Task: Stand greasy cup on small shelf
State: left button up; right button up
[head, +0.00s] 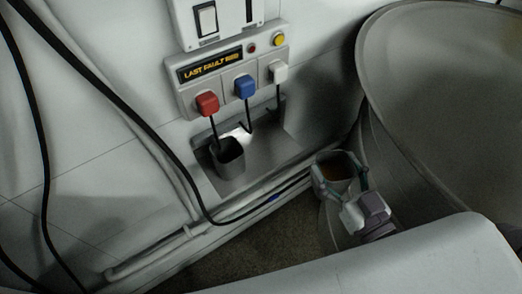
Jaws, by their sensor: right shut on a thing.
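The small grey shelf (276,150) juts from the white wall panel, below a row of coloured knobs. My right gripper (340,182) is shut on a cup (334,168), its fingers on either side of it. The cup has a brownish inside, which fits the greasy cup; its lower part is partly hidden by the gripper. It is held right of the shelf and apart from it, beside the big grey bowl. My left gripper is not in view.
A dark grey cup (229,158) stands on the left part of the shelf; the right part looks bare. Red (207,103), blue (244,87) and white (278,71) knobs hang over the shelf. The large bowl (450,90) fills the right. Black cables (150,125) cross the left.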

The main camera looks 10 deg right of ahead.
jog(key=w+a+p, duration=0.1)
jog(key=w+a, duration=0.2)
jog(key=w, duration=0.6)
jog(key=w+a+p, duration=0.1)
jog(key=w+a, duration=0.2)
jog(key=w, duration=0.6)
jog(key=f, duration=0.2)
jog(key=f+b, duration=0.1)
jog(key=f, duration=0.3)
jog(key=shift+s+a+f, duration=0.1)
jog(key=shift+s+f, duration=0.15)
jog(key=shift+f, duration=0.05)
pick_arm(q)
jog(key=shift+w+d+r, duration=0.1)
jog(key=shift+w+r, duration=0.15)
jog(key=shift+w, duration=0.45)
pick_arm(e)
jog(key=shift+w+a+f, duration=0.1)
jog(key=shift+w+f, duration=0.05)
jog(key=shift+f, duration=0.05)
jog(key=shift+f, duration=0.1)
jog(key=o, duration=1.2)
jog(key=shift+c, duration=0.2)
